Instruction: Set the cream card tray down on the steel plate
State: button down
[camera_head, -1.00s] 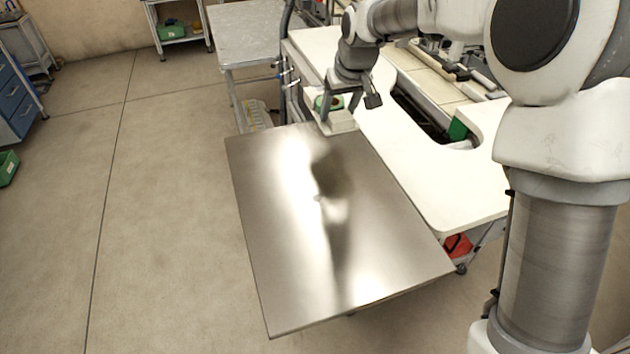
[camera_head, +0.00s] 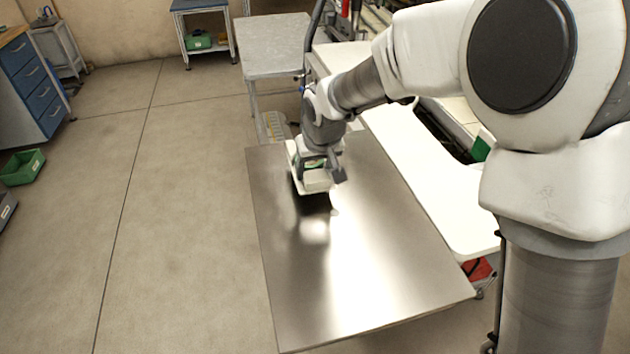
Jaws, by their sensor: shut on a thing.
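The cream card tray (camera_head: 317,182) is at the far left part of the steel plate (camera_head: 400,265), with a green item (camera_head: 313,164) showing in it. My gripper (camera_head: 322,166) is shut on the tray, partly hiding it. The tray is over the plate, with a dark reflection just below it. I cannot tell whether it touches the plate or hangs slightly above it. The rest of the plate is bare and shiny.
A white work table (camera_head: 440,195) adjoins the plate's right side. A grey metal table (camera_head: 275,45) stands behind it. Open floor (camera_head: 185,210) lies to the left. A green crate (camera_head: 22,167) and a blue drawer cabinet (camera_head: 38,85) are at the far left.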

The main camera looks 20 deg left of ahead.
jog(key=shift+f, duration=1.7)
jog(key=shift+f+b, duration=0.25)
jog(key=shift+b, duration=0.05)
jog(key=shift+c, duration=0.5)
grip_release()
jog(key=shift+r, duration=0.1)
jog(key=shift+r, duration=0.1)
